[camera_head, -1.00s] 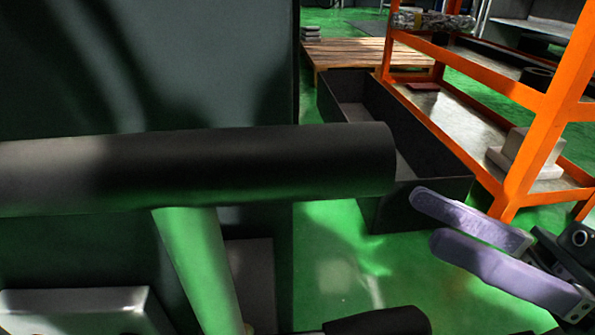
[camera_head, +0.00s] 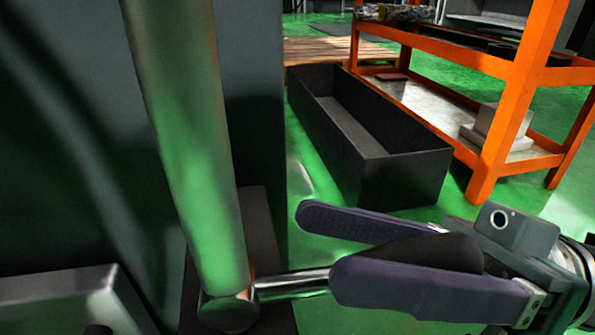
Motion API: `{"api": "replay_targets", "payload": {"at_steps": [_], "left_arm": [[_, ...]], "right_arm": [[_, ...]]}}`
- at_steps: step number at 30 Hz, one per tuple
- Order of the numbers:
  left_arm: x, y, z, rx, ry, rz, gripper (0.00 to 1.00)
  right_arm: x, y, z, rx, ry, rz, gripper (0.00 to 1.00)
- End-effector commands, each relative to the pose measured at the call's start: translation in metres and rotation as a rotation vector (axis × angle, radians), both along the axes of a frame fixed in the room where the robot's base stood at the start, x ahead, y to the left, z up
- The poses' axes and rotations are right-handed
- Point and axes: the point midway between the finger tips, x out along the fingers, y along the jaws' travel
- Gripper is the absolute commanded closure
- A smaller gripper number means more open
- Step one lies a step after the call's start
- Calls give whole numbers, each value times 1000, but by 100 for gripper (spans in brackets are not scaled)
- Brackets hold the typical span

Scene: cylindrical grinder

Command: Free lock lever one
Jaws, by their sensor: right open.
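A lever with a black grip (camera_head: 425,252) and a short chrome rod (camera_head: 292,284) extends right from a round metal hub (camera_head: 228,312) at the bottom. It appears to be a lock lever; no label shows its number. My right gripper (camera_head: 322,247) comes in from the right with its two purple fingers spread. The black grip lies between the fingers, one finger above and behind it, the other in front and partly covering it. Contact cannot be told. A thick shiny metal bar (camera_head: 190,140) rises from the hub, its upper end out of view. My left gripper is not in view.
A dark machine wall (camera_head: 60,150) fills the left, with a grey metal block (camera_head: 60,300) at lower left. Behind are a long open black bin (camera_head: 400,180), an orange shelf rack (camera_head: 520,95) and a wooden pallet (camera_head: 310,50). Green floor lies between.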

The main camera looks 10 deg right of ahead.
Motion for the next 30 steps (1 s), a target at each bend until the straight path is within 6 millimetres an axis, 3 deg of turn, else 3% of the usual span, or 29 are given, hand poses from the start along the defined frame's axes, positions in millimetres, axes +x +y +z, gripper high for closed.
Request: {"api": "replay_targets", "payload": {"at_steps": [11, 27, 30], "left_arm": [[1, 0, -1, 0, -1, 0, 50], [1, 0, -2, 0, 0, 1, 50], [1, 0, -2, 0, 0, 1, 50]], "right_arm": [[1, 8, 4, 2, 0, -1, 37], [1, 8, 3, 0, 1, -2, 97], [1, 8, 3, 0, 1, -2, 100]]}}
